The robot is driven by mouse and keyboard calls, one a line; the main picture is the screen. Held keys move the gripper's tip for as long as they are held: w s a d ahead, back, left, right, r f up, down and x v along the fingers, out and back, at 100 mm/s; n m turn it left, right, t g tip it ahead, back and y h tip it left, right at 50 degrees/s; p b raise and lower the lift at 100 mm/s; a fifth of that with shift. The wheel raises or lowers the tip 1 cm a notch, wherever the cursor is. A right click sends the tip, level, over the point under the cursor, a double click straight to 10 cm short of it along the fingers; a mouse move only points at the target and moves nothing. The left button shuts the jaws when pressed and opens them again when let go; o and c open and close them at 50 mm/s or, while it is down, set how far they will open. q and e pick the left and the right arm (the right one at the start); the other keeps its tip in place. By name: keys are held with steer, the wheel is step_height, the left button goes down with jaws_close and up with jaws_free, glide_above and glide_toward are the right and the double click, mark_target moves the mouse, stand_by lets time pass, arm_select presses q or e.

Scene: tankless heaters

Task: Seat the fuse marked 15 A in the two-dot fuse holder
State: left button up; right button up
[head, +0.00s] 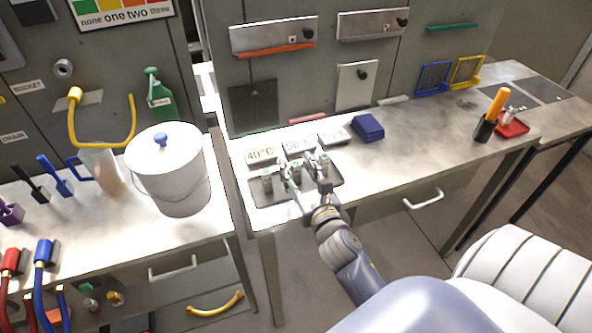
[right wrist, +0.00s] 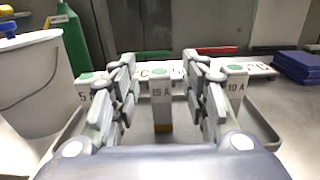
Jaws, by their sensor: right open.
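The fuse marked 15 A (right wrist: 161,98) stands upright in the tray, in the middle of the right wrist view. My right gripper (right wrist: 160,82) is open, with one finger on each side of this fuse and gaps between. In the head view the right gripper (head: 306,166) is over the tray and hides most of that fuse. A 10 A fuse (right wrist: 236,88) stands to the right and another fuse (right wrist: 84,84), its label partly hidden, to the left. I cannot make out the two-dot fuse holder. My left gripper is out of view.
The dark tray (head: 262,198) lies near the bench's front edge. Temperature cards (head: 262,154) and a blue box (head: 368,127) are behind it. A white bucket (head: 165,172) stands at left. Pale wall units (head: 357,84) are on the back panel.

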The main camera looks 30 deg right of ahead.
steer(key=shift+w+d, duration=0.15)
steer(key=shift+w, duration=0.45)
jaws_close()
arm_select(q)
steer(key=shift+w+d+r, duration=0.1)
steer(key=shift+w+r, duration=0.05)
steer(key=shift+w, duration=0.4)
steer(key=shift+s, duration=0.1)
